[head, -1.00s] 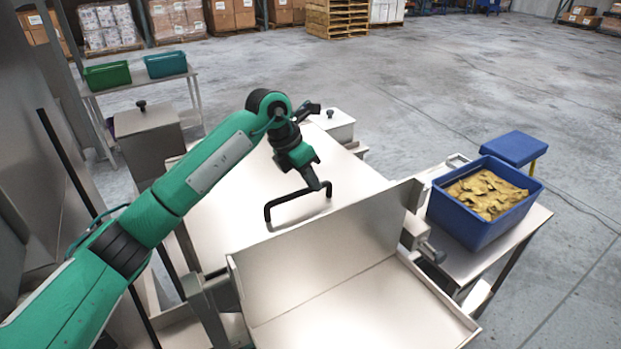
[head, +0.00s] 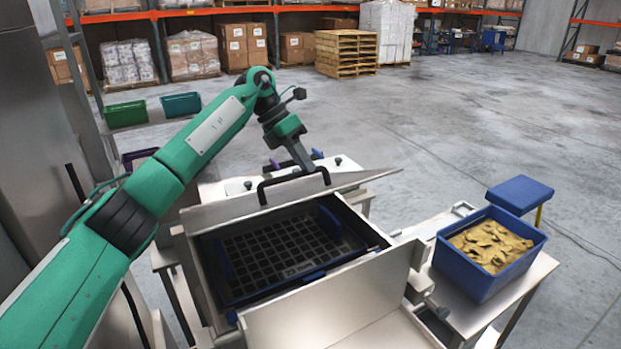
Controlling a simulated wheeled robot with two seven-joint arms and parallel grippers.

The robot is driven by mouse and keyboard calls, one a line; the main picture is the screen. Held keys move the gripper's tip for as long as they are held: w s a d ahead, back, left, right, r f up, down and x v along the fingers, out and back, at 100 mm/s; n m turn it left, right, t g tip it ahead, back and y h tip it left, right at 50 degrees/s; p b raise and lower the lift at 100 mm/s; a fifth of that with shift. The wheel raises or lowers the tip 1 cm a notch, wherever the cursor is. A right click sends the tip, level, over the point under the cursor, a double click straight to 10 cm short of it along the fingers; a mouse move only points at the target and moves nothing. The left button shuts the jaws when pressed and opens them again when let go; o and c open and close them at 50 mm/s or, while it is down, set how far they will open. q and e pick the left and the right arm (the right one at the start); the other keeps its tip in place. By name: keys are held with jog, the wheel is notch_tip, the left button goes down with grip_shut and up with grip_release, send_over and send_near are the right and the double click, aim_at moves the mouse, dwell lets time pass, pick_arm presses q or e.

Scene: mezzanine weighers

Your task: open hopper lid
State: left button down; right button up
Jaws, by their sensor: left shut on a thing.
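The hopper lid (head: 235,209) is a steel plate, raised and tilted up at the far side of the hopper. Its black bar handle (head: 292,185) stands on the lid's face. My left gripper (head: 312,173) is shut on the handle near its right end. Below the raised lid the hopper mouth is uncovered, showing a dark grid (head: 285,250) with blue side pieces. My right gripper is not in view.
A steel feed tray (head: 340,305) lies in front of the hopper. On the right, a blue tub (head: 470,268) of yellowish pieces stands on a steel side table (head: 535,272), with a blue-topped stool (head: 520,194) behind. Green (head: 126,115) and teal (head: 181,104) bins stand back left.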

pick_arm(q)
jog(key=shift+w+a+r+p, duration=0.5)
jog(key=shift+w+r, duration=0.1)
jog(key=shift+r, duration=0.1)
jog(key=shift+w+a+r+p, duration=0.45)
jog(key=shift+w+a+r, duration=0.05)
jog(key=shift+w+r, duration=0.15)
